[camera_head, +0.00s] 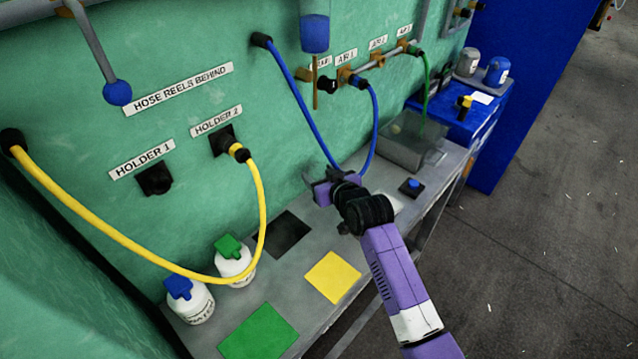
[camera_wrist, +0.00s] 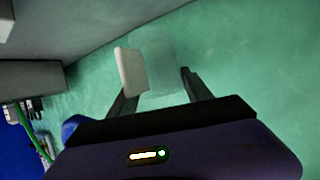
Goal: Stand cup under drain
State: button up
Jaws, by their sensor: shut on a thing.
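My gripper (camera_head: 322,186) is beside the green wall, low over the bench and a little below the drain tube. In the wrist view my gripper (camera_wrist: 160,88) is shut on a faint, see-through cup (camera_wrist: 163,66) between its two fingers. A pale flat piece (camera_wrist: 131,72) stands at the left finger; I cannot tell whether it belongs to the cup. The cup is too clear to make out in the head view. The drain is a thin brown tube (camera_head: 315,88) hanging from a blue bowl (camera_head: 314,34) on the wall.
Blue hoses (camera_head: 292,88) hang close to my gripper. A grey bin (camera_head: 412,152) and blue button box (camera_head: 410,187) stand to the right. Yellow (camera_head: 333,277), green (camera_head: 259,334) and black squares (camera_head: 282,234) lie on the bench. Two white bottles (camera_head: 190,304) (camera_head: 234,265) stand left.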

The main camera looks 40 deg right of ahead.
notch_tip(320, 180, down, 4)
jog(key=shift+r, duration=0.1)
jog(key=shift+w+f+p, duration=0.2)
jog(key=shift+f+p, duration=0.15)
jog(key=shift+p, duration=0.15)
jog(key=shift+f, duration=0.2)
jog(key=o, duration=1.3)
jog(key=shift+o, duration=0.2)
jog(key=shift+r, duration=0.1)
